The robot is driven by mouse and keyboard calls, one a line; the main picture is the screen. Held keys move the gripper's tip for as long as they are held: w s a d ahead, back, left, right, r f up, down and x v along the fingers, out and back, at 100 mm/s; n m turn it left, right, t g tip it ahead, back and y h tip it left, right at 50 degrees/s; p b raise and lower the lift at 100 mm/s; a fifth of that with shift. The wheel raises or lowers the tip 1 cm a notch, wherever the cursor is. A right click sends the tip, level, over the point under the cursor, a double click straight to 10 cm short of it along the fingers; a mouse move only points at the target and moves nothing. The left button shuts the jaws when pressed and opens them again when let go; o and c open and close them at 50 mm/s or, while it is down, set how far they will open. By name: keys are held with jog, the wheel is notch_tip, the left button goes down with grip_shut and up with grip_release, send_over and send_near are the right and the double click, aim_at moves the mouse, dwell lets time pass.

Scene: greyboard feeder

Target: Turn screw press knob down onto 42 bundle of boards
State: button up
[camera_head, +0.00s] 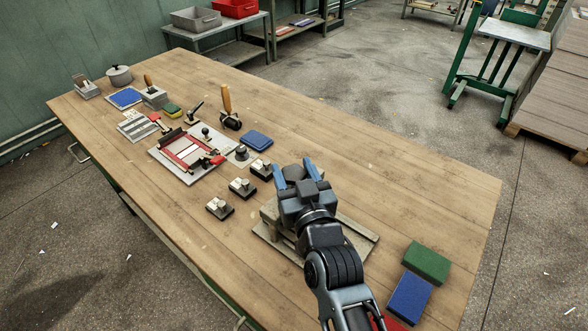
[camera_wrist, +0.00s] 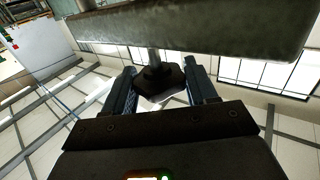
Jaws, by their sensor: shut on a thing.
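The screw press (camera_head: 271,216) stands near the front middle of the bench, and my arm covers much of it in the head view. Its grey crossbar (camera_wrist: 195,28) spans the top of the wrist view. A thin screw shaft (camera_wrist: 154,58) runs from it to a dark, several-sided knob (camera_wrist: 160,82). My gripper (camera_head: 295,172) is above the press with its blue fingers. In the wrist view my gripper (camera_wrist: 162,80) has one finger on each side of the knob and is shut on it. The bundle of boards under the press is hidden in both views.
Green (camera_head: 427,262) and blue (camera_head: 409,297) blocks lie right of my arm, with a red one partly hidden. Small stamp-like tools (camera_head: 242,187) stand left of the press. A red-framed fixture (camera_head: 190,152) lies beyond them. The bench's right part (camera_head: 420,190) is clear.

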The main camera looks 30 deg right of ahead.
aim_at(292, 184)
jog(key=shift+m+g+h, duration=0.5)
jog(key=shift+m+h, duration=0.5)
jog(key=shift+h, duration=0.5)
jog(key=shift+m+g+h, duration=0.3)
jog(key=shift+m+h, duration=0.2)
jog(key=shift+h, duration=0.2)
jog(key=shift+f+m+g+h+b, duration=0.1)
jog(key=shift+m+g+h+b, duration=0.55)
jog(key=shift+h, duration=0.55)
jog(key=o, duration=1)
jog(key=shift+m, duration=0.25)
jog(key=shift+c, duration=0.2)
jog(key=b+v, duration=0.1)
jog(key=v, duration=0.5)
jog(key=shift+s+a, duration=0.25)
jog(key=shift+s+a+b, duration=0.3)
jog(key=shift+s, duration=0.2)
